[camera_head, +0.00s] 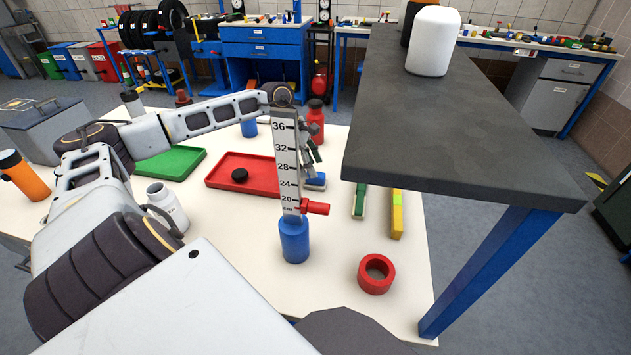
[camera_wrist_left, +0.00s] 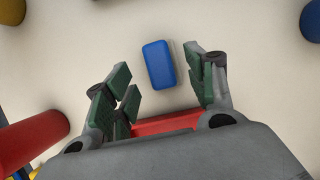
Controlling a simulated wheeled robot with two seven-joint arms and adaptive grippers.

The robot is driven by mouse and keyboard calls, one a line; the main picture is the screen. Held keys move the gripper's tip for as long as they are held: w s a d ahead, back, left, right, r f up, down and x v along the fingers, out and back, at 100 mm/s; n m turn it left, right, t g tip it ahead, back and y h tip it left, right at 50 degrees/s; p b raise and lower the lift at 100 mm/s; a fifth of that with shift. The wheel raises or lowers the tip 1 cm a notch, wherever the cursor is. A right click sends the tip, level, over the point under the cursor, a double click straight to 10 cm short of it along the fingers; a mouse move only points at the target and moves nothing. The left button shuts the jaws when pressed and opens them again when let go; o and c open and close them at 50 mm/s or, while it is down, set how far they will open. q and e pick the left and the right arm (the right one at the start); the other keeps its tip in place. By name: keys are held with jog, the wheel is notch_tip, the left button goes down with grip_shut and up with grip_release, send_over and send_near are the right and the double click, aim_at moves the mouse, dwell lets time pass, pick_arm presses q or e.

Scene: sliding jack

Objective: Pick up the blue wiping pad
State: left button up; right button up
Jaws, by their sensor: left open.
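The blue wiping pad (camera_head: 316,182) lies on the white table, partly hidden behind the upright scale in the head view. In the left wrist view the blue pad (camera_wrist_left: 158,65) lies flat on the pale surface, just beyond and between my spread fingers. My left gripper (camera_head: 313,152) is above the pad in the head view, partly hidden by the scale. In the left wrist view the left gripper (camera_wrist_left: 158,72) is open and empty, with green finger pads on both sides. My right gripper is not in view.
An upright scale (camera_head: 287,155) with a blue base (camera_head: 294,240) and red knob (camera_head: 318,208) stands in front. A red tray (camera_head: 225,182) lies left; green and yellow bars (camera_head: 397,215) lie right. A red ring (camera_head: 376,273) is nearer. A dark raised shelf (camera_head: 440,120) overhangs the right side.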

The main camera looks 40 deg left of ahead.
aim_at(315, 180)
pick_arm(q)
jog(key=shift+x, duration=0.8)
jog(key=shift+w+d+f, duration=0.2)
jog(key=shift+d+f, duration=0.05)
jog(key=shift+f, duration=0.4)
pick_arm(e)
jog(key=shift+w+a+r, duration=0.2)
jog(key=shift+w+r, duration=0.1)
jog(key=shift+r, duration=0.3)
pick_arm(q)
jog(key=shift+c, duration=0.3)
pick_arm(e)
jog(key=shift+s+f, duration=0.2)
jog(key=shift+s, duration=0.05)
pick_arm(q)
jog(key=shift+c, duration=1.3)
jog(key=c, duration=0.7)
jog(key=shift+c, duration=0.4)
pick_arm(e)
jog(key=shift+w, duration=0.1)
pick_arm(q)
jog(key=shift+r, duration=0.1)
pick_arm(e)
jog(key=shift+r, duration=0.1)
